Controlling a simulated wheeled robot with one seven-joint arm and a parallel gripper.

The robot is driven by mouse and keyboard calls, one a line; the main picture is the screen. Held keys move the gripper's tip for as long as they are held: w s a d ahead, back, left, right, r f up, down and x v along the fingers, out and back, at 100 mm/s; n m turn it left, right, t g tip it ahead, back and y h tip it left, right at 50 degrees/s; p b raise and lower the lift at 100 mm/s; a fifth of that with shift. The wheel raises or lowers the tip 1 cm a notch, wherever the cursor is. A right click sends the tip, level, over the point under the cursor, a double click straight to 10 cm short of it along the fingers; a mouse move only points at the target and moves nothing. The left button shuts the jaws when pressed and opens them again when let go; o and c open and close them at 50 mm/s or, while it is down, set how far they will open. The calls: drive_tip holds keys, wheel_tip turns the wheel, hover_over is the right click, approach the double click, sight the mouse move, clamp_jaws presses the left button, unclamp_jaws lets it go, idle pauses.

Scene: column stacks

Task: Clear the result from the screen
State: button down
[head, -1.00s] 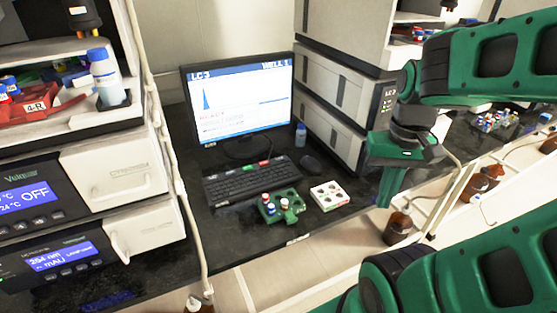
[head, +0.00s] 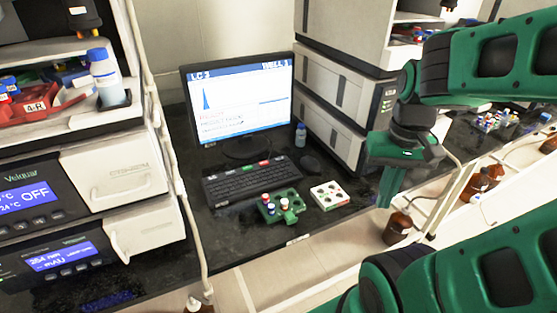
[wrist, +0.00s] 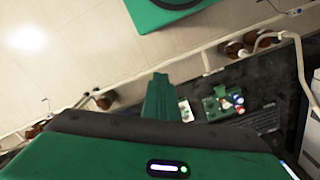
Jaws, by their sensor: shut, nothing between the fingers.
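The monitor screen (head: 240,95) stands on the black bench in the head view. It is lit, with a blue header reading LC-3 and WELL 1, a peak plot at the left and lines of text below. The black keyboard (head: 252,181) lies in front of it, with a green, a red and a white key along its far edge. My gripper (head: 385,195) is shut and empty, pointing down to the right of the keyboard, past the bench's front edge and apart from everything. In the wrist view my gripper (wrist: 158,90) shows as green fingers, and the keyboard (wrist: 265,118) is at the right.
A green rack (head: 283,207) with capped vials and a white well block (head: 329,195) sit in front of the keyboard. A mouse (head: 310,162) and a blue-capped bottle (head: 300,135) are right of it. Stacked instruments flank both sides. A brown bottle (head: 398,228) stands below my gripper.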

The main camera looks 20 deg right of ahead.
idle(0.5)
drive_tip(key=n+t+y, duration=0.2)
drive_tip(key=n+t, duration=0.7)
drive_tip(key=n, duration=0.9)
hover_over(279, 159)
drive_tip(key=f, duration=0.4)
drive_tip(key=shift+s+d+f, duration=0.25)
drive_tip(key=shift+s+f, duration=0.1)
drive_tip(key=shift+s, duration=0.05)
drive_tip(key=shift+f, duration=4.4)
drive_tip(key=shift+s+f, duration=0.1)
drive_tip(key=shift+f, duration=0.05)
drive_tip(key=shift+f, duration=0.2)
